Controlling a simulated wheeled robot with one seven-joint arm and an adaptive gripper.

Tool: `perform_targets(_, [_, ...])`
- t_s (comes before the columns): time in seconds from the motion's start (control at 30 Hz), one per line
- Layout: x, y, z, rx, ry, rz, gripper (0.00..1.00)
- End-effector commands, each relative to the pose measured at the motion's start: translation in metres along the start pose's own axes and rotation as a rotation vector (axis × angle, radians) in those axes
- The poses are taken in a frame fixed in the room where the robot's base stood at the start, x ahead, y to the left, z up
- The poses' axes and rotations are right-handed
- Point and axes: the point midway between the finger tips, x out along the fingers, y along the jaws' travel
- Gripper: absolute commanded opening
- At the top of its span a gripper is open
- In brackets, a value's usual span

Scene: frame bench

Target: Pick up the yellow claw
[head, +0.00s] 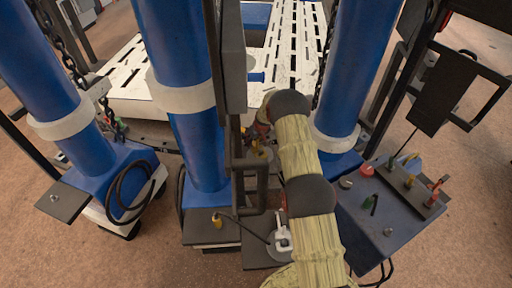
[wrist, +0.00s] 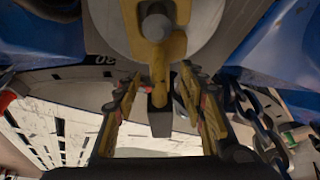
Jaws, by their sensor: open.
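The yellow claw (wrist: 160,55) hangs at the top middle of the wrist view, in front of a pale rounded part, with a dark grey tip at its lower end. My gripper (wrist: 159,88) is open, with one yellow-and-dark finger on each side of the claw's lower part. I see gaps between the claw and both fingers; whether either touches it I cannot tell. In the head view, my arm ends among small yellow and dark parts behind the columns, and I cannot clearly tell the claw from my gripper there.
Blue columns (head: 195,140) with pale collars stand close around my arm. A chain (wrist: 265,130) hangs right of my gripper. A white slotted frame (head: 125,65) lies behind. A dark panel with coloured knobs (head: 367,170) is at right. A grey bracket (head: 250,185) stands beside my arm.

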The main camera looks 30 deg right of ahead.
Motion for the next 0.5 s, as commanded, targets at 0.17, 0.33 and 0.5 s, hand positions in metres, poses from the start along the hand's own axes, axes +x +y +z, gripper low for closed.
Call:
perform_targets(0.17, [0.0050,0.0001,-0.0016,0.000,0.002,0.001,0.41])
perform_targets(0.33, [0.0045,0.0000,-0.0015,0.000,0.002,0.000,0.39])
perform_targets(0.5, [0.0046,0.0000,-0.0013,0.000,0.002,0.000,0.30])
